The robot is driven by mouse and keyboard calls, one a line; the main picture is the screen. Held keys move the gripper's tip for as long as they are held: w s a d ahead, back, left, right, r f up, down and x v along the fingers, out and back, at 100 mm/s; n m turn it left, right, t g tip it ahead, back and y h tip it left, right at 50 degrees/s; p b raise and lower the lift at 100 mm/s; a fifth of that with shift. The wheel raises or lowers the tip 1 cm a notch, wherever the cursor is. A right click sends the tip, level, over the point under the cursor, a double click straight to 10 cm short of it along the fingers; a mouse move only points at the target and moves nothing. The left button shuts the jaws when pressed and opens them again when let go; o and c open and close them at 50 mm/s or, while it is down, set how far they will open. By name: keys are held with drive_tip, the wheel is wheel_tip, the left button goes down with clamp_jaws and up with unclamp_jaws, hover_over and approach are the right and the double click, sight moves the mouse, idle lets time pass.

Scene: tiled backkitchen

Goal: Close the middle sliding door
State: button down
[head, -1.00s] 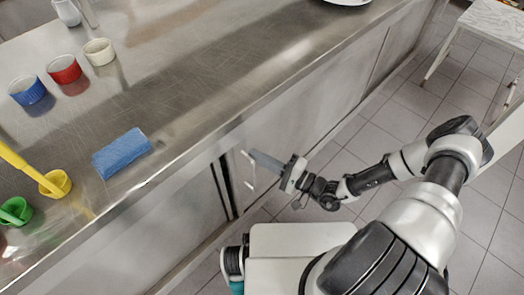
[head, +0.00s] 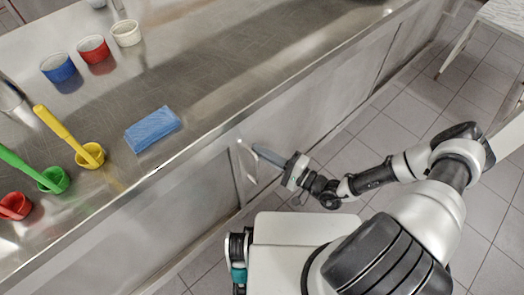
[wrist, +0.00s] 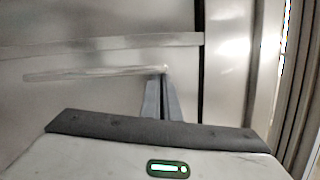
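The middle sliding door (head: 290,118) is a grey metal panel in the counter's front. Its pale bar handle (head: 246,163) sits near the door's left edge in the head view. My gripper (head: 256,150) reaches the handle from the right, its fingertips at or very near the bar. In the wrist view the handle (wrist: 90,74) lies across the picture and the fingers (wrist: 163,98) are together just below its end, with nothing seen between them. Whether they touch the bar is unclear. A thin dark line shows beside the door edge in the wrist view.
The steel counter (head: 225,85) above holds a blue sponge (head: 152,129), several coloured cups and brushes. A left panel (head: 180,225) adjoins the door. Tiled floor (head: 400,115) is free on the right, with a white table (head: 500,15) at upper right.

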drive_tip(key=shift+s+a, duration=0.35)
drive_tip(key=shift+s, duration=0.05)
drive_tip(key=r+v, duration=0.1)
drive_tip(key=v, duration=1.6)
drive_tip(key=shift+w+d+f+p, duration=0.2)
drive_tip(key=shift+d+f+p, duration=0.1)
drive_tip(key=shift+d+f, duration=0.15)
drive_tip(key=shift+r, duration=0.1)
